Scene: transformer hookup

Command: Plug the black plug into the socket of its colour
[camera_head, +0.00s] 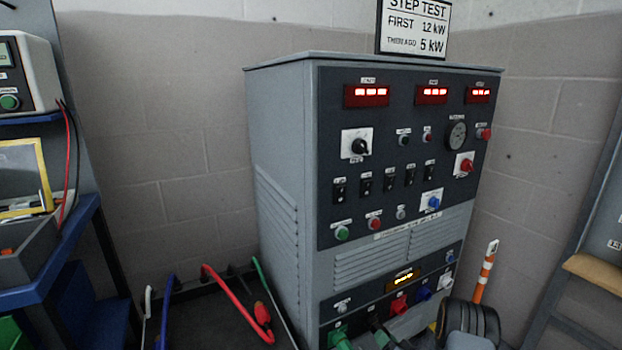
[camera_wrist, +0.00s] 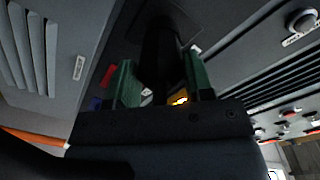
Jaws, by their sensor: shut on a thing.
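My gripper (camera_wrist: 163,82) is shut on the black plug (camera_wrist: 160,55), which sits between two green finger pads in the wrist view. The plug points at the dark lower panel of the grey cabinet (camera_head: 275,160). Its far end is dark against the panel, so I cannot tell whether it touches or enters the black socket. In the head view, a row along the cabinet's bottom shows green (camera_head: 340,339), black (camera_head: 378,332), red (camera_head: 399,305), blue (camera_head: 424,294) and white (camera_head: 446,283) sockets. My arm partly covers this area at the lower right.
Red (camera_head: 230,288), blue, white and green cables stand left of the cabinet, with a red plug (camera_head: 262,314) hanging there. A blue-framed bench (camera_head: 60,270) is at left. An orange-and-white post (camera_head: 485,270) and a shelf (camera_head: 595,273) are at right.

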